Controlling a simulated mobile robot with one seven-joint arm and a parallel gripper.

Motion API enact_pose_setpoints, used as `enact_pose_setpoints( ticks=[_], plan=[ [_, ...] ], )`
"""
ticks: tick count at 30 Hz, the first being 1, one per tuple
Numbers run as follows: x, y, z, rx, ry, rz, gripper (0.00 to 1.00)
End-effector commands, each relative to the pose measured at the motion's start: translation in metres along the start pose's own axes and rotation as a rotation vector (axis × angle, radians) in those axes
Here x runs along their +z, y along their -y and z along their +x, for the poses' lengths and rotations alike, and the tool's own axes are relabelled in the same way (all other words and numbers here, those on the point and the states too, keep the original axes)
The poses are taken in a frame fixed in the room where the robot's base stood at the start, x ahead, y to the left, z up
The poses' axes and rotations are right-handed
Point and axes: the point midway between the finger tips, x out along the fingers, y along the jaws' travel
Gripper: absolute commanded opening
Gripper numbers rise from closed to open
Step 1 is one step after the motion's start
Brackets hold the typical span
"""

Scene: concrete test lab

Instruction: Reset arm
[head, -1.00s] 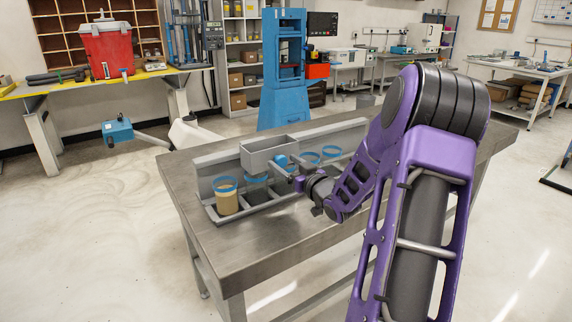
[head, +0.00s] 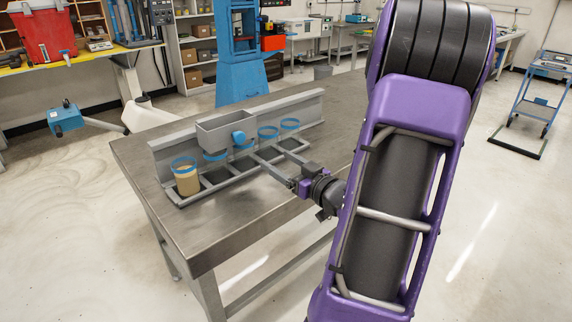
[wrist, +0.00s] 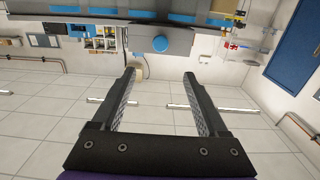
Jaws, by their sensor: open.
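My gripper (head: 270,153) is at the right side of the bench fixture in the head view, with its two fingers apart and pointing left toward it. In the wrist view my gripper (wrist: 159,73) is open, with nothing between the fingers. The grey fixture (head: 305,105) has a tray with several square openings and blue rings above them. A grey hopper box (head: 225,132) with a blue knob (head: 239,138) is mounted on it; the knob also shows in the wrist view (wrist: 160,43). A blue-rimmed cup of tan material (head: 187,181) stands at the left end.
The fixture stands on a metal table (head: 215,235), whose front part is bare. A blue machine (head: 240,70) stands behind. A yellow-edged bench with a red box (head: 40,32) is at the back left. A blue cart (head: 545,90) is at the right. Floor is open around the table.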

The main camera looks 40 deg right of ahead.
Motion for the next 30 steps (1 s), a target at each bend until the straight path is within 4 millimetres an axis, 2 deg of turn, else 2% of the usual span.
enact_pose_setpoints(
  ticks=[6, 23, 26, 30],
  plan=[
    [0.0, 0.0, -0.017, 0.001, 0.0, 0.001, 0.76],
    [0.0, 0.0, -0.017, -0.001, 0.0, 0.0, 0.76],
    [-0.002, 0.001, -0.011, 0.0, 0.003, -0.014, 0.76],
    [-0.012, 0.002, 0.016, 0.013, 0.016, -0.085, 0.76]
  ],
)
